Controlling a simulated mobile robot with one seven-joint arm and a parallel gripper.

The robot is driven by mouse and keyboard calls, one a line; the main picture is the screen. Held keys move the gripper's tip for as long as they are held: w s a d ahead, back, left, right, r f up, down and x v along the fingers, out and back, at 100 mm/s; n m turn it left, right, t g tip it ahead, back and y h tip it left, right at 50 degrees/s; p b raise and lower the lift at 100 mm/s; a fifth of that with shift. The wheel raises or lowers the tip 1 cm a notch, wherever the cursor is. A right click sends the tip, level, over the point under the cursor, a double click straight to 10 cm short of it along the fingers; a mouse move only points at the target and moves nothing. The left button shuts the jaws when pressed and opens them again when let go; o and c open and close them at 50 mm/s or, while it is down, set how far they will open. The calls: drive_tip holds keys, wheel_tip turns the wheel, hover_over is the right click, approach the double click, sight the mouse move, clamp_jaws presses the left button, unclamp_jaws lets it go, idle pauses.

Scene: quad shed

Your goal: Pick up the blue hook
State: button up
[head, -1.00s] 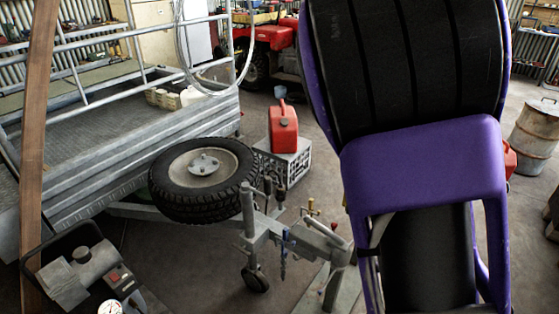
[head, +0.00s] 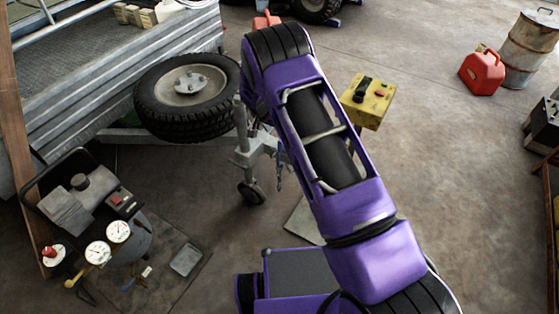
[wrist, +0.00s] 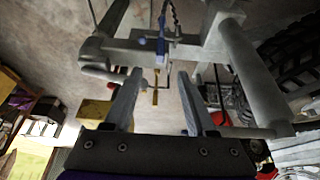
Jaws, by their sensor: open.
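The blue hook (head: 279,158) seems to be the small blue piece at the trailer coupling, hanging beside the metal post in the head view, partly hidden by my arm. In the wrist view a blue piece (wrist: 161,46) with a dark chain shows just beyond and above the gap between my fingers. Its exact shape is too small to tell. My gripper (wrist: 159,78) is open, its two fingers apart with nothing gripped. The fingers point toward the grey coupling frame. The head view hides my gripper behind my arm.
The grey trailer coupling (wrist: 205,50) crowds around my fingers. A spare tyre (head: 150,110) lies on the trailer at left. A compressor with gauges (head: 100,215) stands front left. A yellow control box (head: 367,100) is close right of my arm.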

drive_tip(key=shift+b+x, duration=0.95)
drive_tip(key=shift+x, duration=5.7)
drive_tip(key=shift+w+d+r, duration=0.1)
drive_tip(key=shift+w, duration=0.05)
clamp_jaws()
